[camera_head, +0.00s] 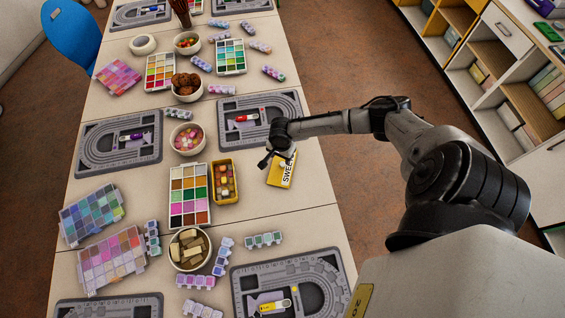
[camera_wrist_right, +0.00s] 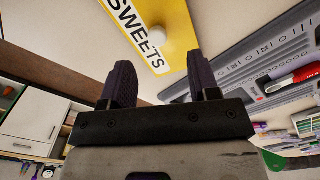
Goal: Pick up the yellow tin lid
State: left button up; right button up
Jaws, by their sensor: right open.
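An open yellow tin (camera_head: 237,186) filled with sweets stands left of the lid. My left gripper is out of view.
A grey bead board (camera_head: 252,103) with a red item lies just beyond the lid. A paint-like colour tray (camera_head: 175,208) and a bowl of pink sweets (camera_head: 173,139) stand to the left. Bare table surrounds the lid's near side; the table's right edge is close.

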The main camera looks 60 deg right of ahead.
aim_at(282, 164)
jog(key=shift+s+f+b, duration=0.2)
jog(key=shift+f+b, duration=0.4)
jog(key=shift+f, duration=2.55)
jog(key=c, duration=1)
jog(key=shift+r, duration=0.1)
